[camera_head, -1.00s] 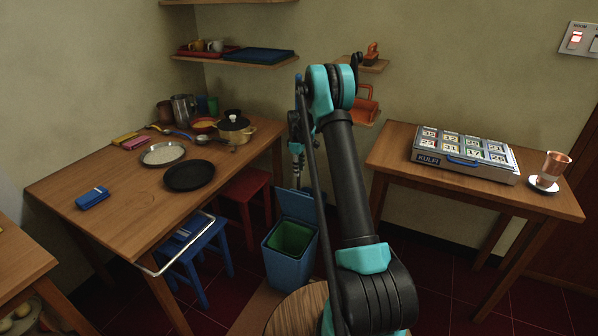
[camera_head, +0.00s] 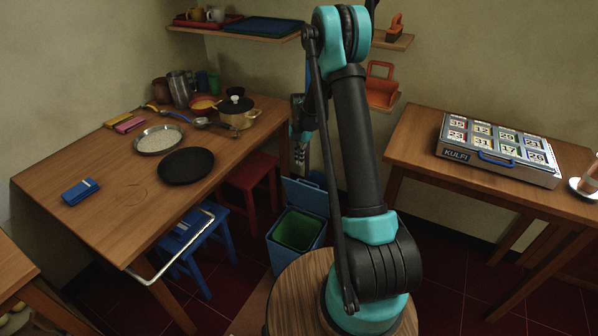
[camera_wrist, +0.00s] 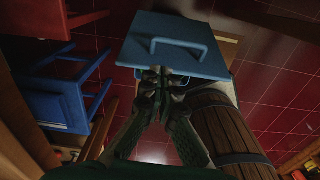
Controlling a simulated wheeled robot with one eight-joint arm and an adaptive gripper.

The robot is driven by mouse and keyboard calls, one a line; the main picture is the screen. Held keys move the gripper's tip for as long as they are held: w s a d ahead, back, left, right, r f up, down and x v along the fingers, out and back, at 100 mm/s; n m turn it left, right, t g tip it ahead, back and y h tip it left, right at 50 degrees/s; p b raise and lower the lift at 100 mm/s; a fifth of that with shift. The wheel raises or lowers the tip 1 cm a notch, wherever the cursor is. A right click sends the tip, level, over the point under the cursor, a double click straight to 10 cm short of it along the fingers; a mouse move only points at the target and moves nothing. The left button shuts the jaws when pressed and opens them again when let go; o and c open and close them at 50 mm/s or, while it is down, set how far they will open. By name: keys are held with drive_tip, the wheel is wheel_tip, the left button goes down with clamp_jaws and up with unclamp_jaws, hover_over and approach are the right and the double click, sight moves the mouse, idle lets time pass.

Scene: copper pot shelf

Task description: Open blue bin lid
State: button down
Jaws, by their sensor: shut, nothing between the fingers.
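The blue bin (camera_head: 284,262) stands on the floor between the two tables, with its green inside (camera_head: 297,232) showing. Its blue lid (camera_head: 305,195) stands raised at the back of the bin's mouth. In the wrist view the lid (camera_wrist: 160,58) is a flat blue panel with a bar handle on its face. My gripper (camera_head: 300,172) hangs just above the lid in the head view, partly behind my arm. In the wrist view my gripper (camera_wrist: 163,76) is shut and empty, its fingertips close to the lid's near edge. I cannot tell whether they touch.
A wooden table (camera_head: 115,195) with pans and pots stands at left. A blue stool (camera_head: 200,240) and a red stool (camera_head: 250,180) are beside the bin. Another table (camera_head: 420,150) at right holds a kulfi box (camera_head: 500,150). Wall shelves (camera_head: 230,33) are above.

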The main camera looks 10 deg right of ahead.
drive_tip(key=shift+n, duration=0.3)
drive_tip(key=f, duration=1)
drive_tip(key=shift+s+a, duration=0.2)
drive_tip(key=shift+s, duration=0.05)
drive_tip(key=shift+w+d, duration=0.2)
drive_tip(key=w+d, duration=0.4)
drive_tip(key=w, duration=0.2)
drive_tip(key=shift+w+d, duration=0.25)
drive_tip(key=shift+d, duration=0.05)
